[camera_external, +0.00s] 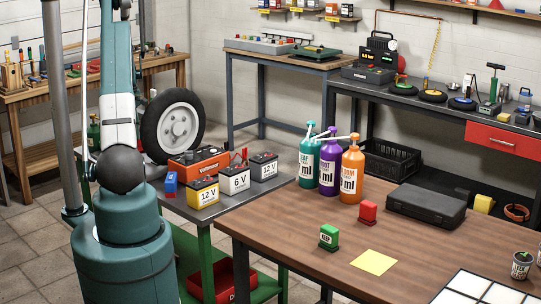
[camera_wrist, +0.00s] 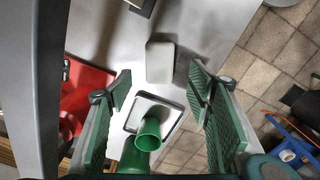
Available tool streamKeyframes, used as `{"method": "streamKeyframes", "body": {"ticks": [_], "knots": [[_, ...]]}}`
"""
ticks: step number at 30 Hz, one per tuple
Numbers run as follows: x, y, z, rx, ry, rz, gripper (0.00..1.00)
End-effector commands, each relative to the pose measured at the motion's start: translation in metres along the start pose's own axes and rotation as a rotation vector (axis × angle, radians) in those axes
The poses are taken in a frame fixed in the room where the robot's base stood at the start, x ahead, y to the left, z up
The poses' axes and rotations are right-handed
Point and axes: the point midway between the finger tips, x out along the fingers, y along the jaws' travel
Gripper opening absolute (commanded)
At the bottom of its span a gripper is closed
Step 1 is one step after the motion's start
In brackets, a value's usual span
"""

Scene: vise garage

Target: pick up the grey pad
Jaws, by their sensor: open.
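In the wrist view my gripper (camera_wrist: 160,86) is open, with its green ribbed fingers spread wide to left and right and nothing gripped between them. A pale grey rectangular pad (camera_wrist: 160,62) lies on a grey surface just beyond the fingertips, about midway between them. Nearer the camera is a grey, dark-rimmed rectangular plate (camera_wrist: 171,110) with a green hollow cylinder (camera_wrist: 148,134) standing over it. In the external view my gripper is out of frame, and I cannot make out the grey pad there.
In the wrist view, red container-like parts (camera_wrist: 88,80) lie left of the grey surface (camera_wrist: 215,35); tiled floor (camera_wrist: 270,65) shows to the right. The external view shows batteries (camera_external: 235,180) on a metal bench and a black case (camera_external: 425,207) on a brown table (camera_external: 290,225).

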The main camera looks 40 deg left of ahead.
Motion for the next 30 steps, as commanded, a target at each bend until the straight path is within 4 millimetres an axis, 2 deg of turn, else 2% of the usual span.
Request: {"method": "streamKeyframes", "body": {"ticks": [10,21,30], "knots": [[0.001,0.000,0.000,0.000,0.000,0.000,0.51],[0.025,0.000,0.000,0.000,0.000,0.000,0.51],[0.026,0.000,0.000,0.000,0.000,0.000,0.51]]}}
